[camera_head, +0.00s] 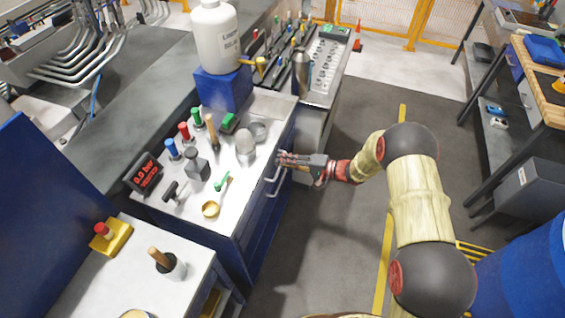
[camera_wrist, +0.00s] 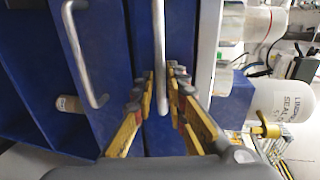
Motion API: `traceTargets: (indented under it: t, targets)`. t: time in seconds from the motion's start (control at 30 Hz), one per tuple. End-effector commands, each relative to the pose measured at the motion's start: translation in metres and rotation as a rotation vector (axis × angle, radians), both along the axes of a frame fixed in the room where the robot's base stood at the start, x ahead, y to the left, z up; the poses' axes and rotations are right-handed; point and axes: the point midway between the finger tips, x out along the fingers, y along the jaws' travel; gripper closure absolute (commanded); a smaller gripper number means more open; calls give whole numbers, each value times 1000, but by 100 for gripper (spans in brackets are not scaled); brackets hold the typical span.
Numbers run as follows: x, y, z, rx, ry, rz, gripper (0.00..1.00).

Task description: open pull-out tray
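The pull-out tray is most likely the narrow blue front (camera_wrist: 182,30) just under the white bench top; it looks flush with the cabinet. Its upright-looking metal bar handle (camera_wrist: 159,45) shows in the wrist view. My gripper (camera_wrist: 161,85) has its yellow fingers on either side of this handle, with the bar between the tips. The fingers look spread, with small gaps beside the bar; firm contact cannot be seen. In the head view my gripper (camera_head: 283,160) is at the cabinet's front edge, partly hiding the upper handle.
A second handle (camera_wrist: 80,50) is on the larger blue drawer beside it. The white bench top (camera_head: 228,200) carries bottles, tools and a red display (camera_head: 146,174). A white jug (camera_head: 217,35) stands on a blue block. The grey floor (camera_head: 335,230) before the cabinet is clear.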

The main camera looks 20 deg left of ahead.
Motion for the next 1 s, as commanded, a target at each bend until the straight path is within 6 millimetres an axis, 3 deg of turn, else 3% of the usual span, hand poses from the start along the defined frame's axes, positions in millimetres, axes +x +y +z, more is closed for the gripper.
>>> traceTargets:
  t: [0.3, 0.57, 1.0]
  targets:
    - [1, 3, 0, 0, 0, -1, 86]
    - [1, 3, 0, 0, 0, 0, 100]
    - [0, 3, -1, 0, 0, 0, 100]
